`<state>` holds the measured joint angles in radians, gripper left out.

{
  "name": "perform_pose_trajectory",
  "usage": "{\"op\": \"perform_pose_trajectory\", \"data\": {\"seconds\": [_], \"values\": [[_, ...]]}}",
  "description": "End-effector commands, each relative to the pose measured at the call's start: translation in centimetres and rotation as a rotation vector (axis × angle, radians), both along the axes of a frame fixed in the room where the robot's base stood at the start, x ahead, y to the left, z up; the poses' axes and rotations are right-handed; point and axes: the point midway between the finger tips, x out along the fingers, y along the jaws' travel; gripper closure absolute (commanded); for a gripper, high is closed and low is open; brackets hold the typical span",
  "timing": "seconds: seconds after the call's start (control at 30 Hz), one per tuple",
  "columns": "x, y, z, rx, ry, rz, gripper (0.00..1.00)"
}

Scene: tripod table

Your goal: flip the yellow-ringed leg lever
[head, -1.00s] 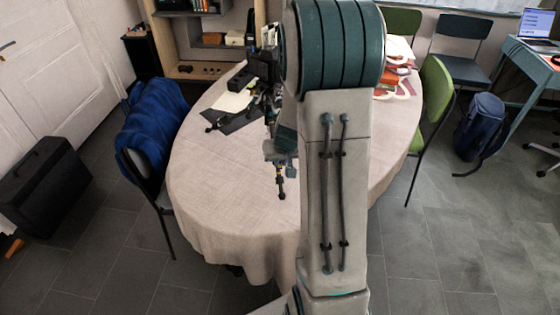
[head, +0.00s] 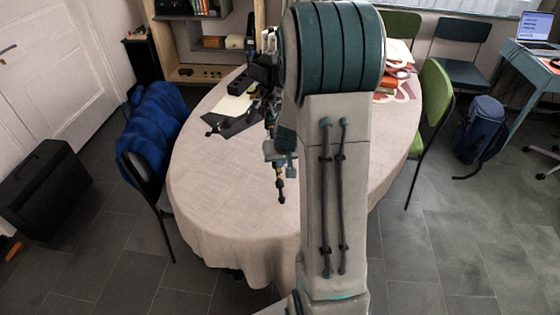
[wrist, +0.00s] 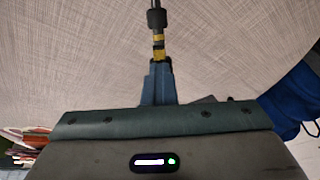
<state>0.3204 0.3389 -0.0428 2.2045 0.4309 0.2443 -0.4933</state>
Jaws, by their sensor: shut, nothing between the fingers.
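In the wrist view, a dark tripod leg with yellow rings (wrist: 158,46) runs up from just beyond my fingertips to a black part (wrist: 156,18) near the top edge. My gripper (wrist: 158,70) is shut and empty, its narrow blue-grey fingers close together right by the yellow rings. I cannot tell whether they touch. The lever cannot be made out separately. In the head view, the ringed leg (head: 281,188) points toward the near side, with my gripper (head: 289,165) close to it. My arm hides much of the tripod.
The oval table (head: 230,205) has a beige cloth, with its near left part clear. A dark mat with pale paper (head: 232,106) lies farther back. Red books (head: 386,87) lie at right. A chair with a blue jacket (head: 155,128) and a green chair (head: 433,95) flank the table.

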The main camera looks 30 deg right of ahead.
Motion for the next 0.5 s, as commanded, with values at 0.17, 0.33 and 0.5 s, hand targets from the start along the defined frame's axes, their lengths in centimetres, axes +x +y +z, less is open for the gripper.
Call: {"op": "perform_pose_trajectory", "data": {"seconds": [0.17,0.33,0.5], "values": [[0.05,-0.01,0.09,0.000,0.001,0.000,1.00],[0.27,-0.08,0.45,0.000,0.001,0.001,1.00],[0.49,-0.16,0.74,0.000,0.002,0.001,1.00]]}}
